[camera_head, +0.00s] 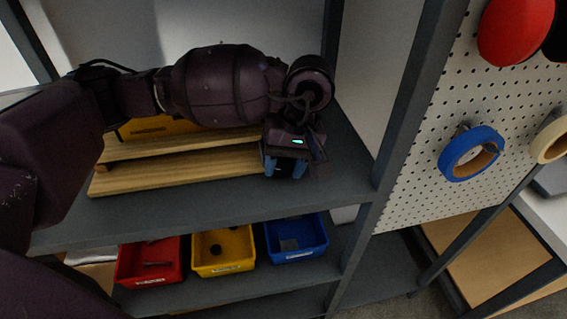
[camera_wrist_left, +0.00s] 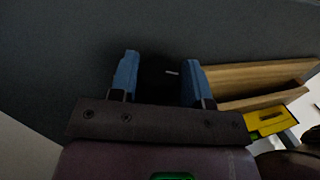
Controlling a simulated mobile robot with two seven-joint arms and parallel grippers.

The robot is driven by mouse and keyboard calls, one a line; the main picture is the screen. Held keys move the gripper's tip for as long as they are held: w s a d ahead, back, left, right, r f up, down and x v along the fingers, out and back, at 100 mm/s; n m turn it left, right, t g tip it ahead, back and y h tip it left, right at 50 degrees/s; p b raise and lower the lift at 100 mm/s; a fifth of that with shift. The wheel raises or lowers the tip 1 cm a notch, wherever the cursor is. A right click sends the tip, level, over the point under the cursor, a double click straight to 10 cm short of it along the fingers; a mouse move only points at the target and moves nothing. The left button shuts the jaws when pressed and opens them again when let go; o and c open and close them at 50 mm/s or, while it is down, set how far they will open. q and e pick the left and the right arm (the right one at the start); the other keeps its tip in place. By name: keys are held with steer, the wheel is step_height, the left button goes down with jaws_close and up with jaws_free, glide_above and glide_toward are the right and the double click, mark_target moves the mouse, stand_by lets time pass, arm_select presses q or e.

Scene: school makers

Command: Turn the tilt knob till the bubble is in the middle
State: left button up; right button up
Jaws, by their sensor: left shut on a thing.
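My left gripper (camera_head: 284,171) is at the right end of a wooden stand (camera_head: 190,167), on the grey shelf. In the left wrist view its two blue fingers (camera_wrist_left: 160,75) stand either side of a dark round knob (camera_wrist_left: 156,82) with a short white mark pointing right. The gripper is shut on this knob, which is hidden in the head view. A yellow level (camera_head: 148,127) rests on the stand, partly covered by my left arm. It also shows in the left wrist view (camera_wrist_left: 262,123). I cannot make out the bubble. My right gripper is not in view.
Red (camera_head: 148,277), yellow (camera_head: 222,265) and blue (camera_head: 296,252) bins stand on the shelf below. A grey upright post (camera_head: 405,110) is right of the gripper. Beyond it, a pegboard (camera_head: 425,190) holds a blue tape roll (camera_head: 449,163).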

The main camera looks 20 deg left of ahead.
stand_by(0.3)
arm_select(q)
steer(key=o, duration=0.9)
steer(key=v, duration=1.1)
steer(key=shift+f, duration=0.1)
